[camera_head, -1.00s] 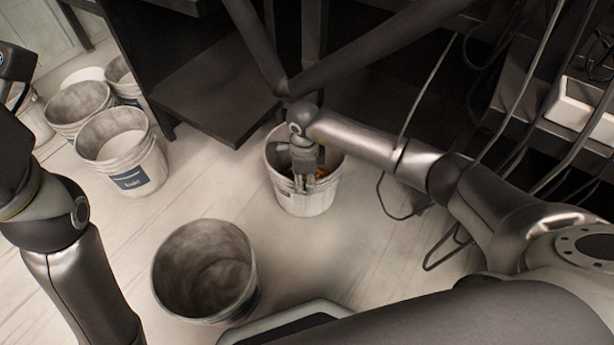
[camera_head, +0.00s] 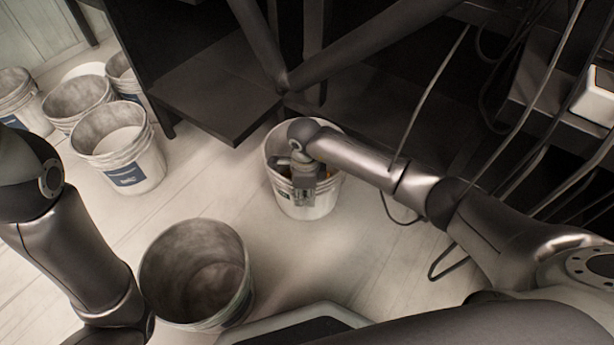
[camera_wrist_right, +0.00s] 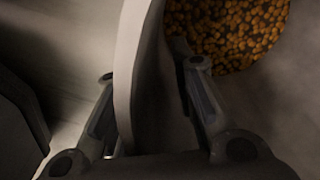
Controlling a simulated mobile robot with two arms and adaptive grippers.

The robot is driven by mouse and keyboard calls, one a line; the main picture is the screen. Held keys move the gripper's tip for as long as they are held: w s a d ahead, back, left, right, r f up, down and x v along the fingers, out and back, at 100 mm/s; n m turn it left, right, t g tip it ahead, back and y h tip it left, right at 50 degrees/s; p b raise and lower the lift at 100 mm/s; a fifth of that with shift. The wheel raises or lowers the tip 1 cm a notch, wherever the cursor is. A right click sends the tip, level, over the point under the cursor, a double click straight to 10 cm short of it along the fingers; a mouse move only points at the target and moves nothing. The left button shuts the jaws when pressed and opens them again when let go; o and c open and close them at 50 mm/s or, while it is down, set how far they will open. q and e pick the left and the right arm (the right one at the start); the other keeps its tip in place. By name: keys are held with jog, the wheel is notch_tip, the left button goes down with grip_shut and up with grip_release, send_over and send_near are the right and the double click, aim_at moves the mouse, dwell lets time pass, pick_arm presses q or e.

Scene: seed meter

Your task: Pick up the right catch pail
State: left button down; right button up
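The right catch pail (camera_head: 322,206), a whitish bucket, stands upright on the floor below the dark frame. The right wrist view shows its wall (camera_wrist_right: 137,60) close up, with orange-brown grains (camera_wrist_right: 228,32) lying inside. My right gripper (camera_head: 304,194) points down at the pail's near rim. In the right wrist view its fingers (camera_wrist_right: 150,85) are apart and straddle the wall, one outside and one inside. A gap shows between the wall and the inner finger. My left arm is at the left edge; its gripper is out of view.
An empty-looking bucket (camera_head: 238,310) stands on the floor at the front. Several more buckets, one with a blue label (camera_head: 126,176), cluster at the left. A dark shelf (camera_head: 215,95) and struts are behind the pail. Cables (camera_head: 432,95) hang at the right. Floor between the buckets is clear.

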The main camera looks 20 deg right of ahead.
grip_shut()
jog(key=shift+r, duration=0.1)
jog(key=shift+a, duration=0.1)
dwell(0.3)
jog(key=shift+s, duration=0.1)
